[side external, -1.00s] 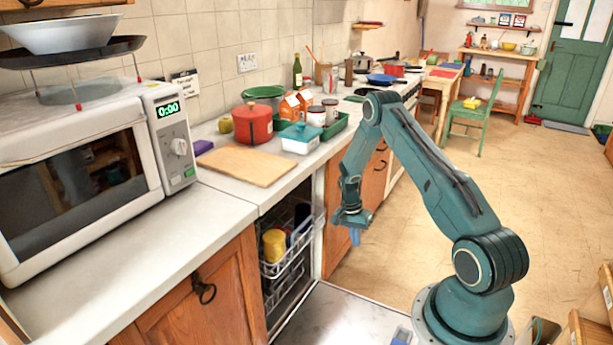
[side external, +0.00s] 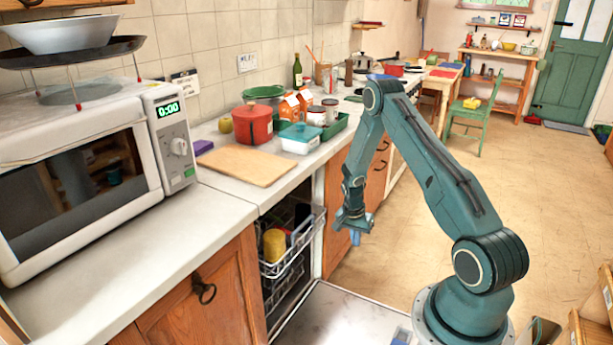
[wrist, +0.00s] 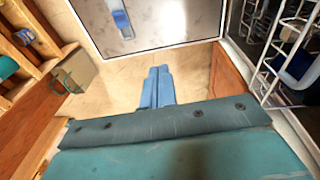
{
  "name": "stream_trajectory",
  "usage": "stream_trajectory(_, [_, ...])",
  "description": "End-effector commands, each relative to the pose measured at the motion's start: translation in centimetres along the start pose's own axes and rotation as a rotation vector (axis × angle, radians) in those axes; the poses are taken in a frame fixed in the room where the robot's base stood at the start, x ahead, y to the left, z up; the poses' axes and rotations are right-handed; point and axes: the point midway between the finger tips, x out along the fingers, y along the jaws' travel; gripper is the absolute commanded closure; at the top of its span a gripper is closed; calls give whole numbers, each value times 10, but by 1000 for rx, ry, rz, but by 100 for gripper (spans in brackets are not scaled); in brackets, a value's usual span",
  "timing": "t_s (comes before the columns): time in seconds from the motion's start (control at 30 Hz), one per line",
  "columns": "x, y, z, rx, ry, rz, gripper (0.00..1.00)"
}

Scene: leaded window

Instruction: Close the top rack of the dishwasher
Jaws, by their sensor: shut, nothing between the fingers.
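The dishwasher stands open under the counter, its steel door (side external: 335,312) folded down flat. The door also shows at the top of the wrist view (wrist: 190,30). The white wire top rack (side external: 275,268) sticks out a little from the cavity and holds a yellow cup (side external: 274,245) and darker dishes. White rack wires (wrist: 268,75) show at the right of the wrist view, but which rack they belong to is hard to tell. My gripper (side external: 355,238) is shut and empty, to the right of the rack and apart from it. Its blue fingertips (wrist: 159,72) point toward the door.
A wooden cabinet front (side external: 362,190) stands just behind my gripper. The counter above the dishwasher carries a cutting board (side external: 246,166), a red pot (side external: 252,123) and a microwave (side external: 80,170). A blue item (side external: 401,336) lies on the lowered door. Open floor (side external: 430,225) lies to the right.

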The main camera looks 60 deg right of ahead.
Motion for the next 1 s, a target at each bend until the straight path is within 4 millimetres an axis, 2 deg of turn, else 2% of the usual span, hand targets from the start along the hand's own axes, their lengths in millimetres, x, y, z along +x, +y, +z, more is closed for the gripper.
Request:
stream_trajectory(0.3, [-46,-52,36,-20,187,-264,100])
stream_trajectory(0.5, [-78,-76,59,-27,257,-429,100])
stream_trajectory(0.7, [-95,-85,72,-28,283,-515,100])
stream_trajectory(1.0, [-96,-87,72,-28,286,-525,100])
